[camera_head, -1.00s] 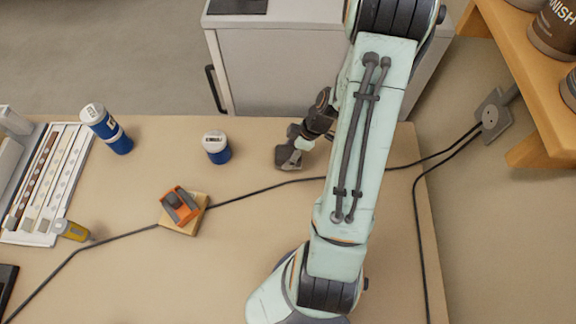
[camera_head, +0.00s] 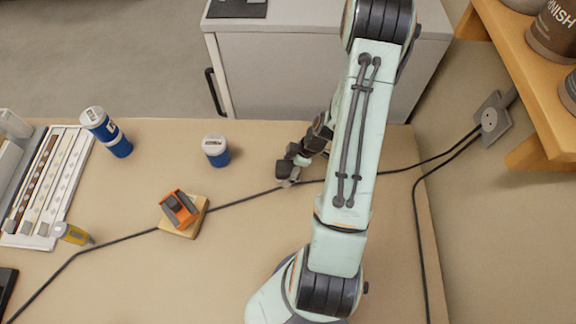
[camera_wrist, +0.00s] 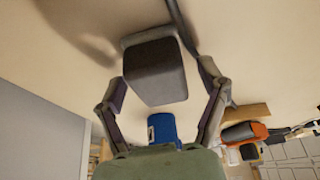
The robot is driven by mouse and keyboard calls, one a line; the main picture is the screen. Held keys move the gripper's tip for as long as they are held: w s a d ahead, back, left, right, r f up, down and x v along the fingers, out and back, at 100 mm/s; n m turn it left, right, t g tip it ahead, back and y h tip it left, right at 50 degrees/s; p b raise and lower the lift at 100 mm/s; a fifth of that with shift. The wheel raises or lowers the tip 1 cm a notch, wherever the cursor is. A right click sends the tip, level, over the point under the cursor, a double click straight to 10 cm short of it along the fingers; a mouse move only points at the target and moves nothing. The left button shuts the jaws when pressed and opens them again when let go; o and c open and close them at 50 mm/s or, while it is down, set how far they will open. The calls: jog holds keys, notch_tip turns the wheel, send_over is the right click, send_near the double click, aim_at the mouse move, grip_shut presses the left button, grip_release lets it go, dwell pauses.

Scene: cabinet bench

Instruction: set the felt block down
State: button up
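The felt block, dark grey with a lighter grey back part, shows in the wrist view (camera_wrist: 155,75). It lies between the two fingers of my gripper (camera_wrist: 165,85). The fingers are spread, with a clear gap on the right side and a small one on the left. The block seems to rest on the bench top (camera_wrist: 250,50), against or close to the black cable. In the head view my gripper (camera_head: 289,172) is low over the bench by the cable, and the block is hard to tell from the dark fingers there.
A blue jar with a white lid (camera_head: 216,150) stands left of my gripper. Further left are a taller blue container (camera_head: 106,132), an orange tool (camera_head: 180,209) on a wooden block (camera_head: 190,225), and a yellow-handled tool (camera_head: 71,233). A black cable (camera_head: 240,200) crosses the bench.

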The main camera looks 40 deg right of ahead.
jog(key=v, duration=1.2)
jog(key=a+r+m+g+h, duration=0.1)
jog(key=a+r+m, duration=0.1)
jog(key=a+r, duration=0.35)
jog(key=a+r+m+g, duration=0.1)
jog(key=a+r, duration=0.2)
jog(key=a, duration=0.5)
jog(key=s+a+r+m+g+h, duration=0.1)
jog(key=s+a+r+m, duration=0.3)
jog(key=s+a, duration=0.3)
jog(key=shift+s+r+m, duration=0.15)
jog(key=shift+s+m, duration=0.25)
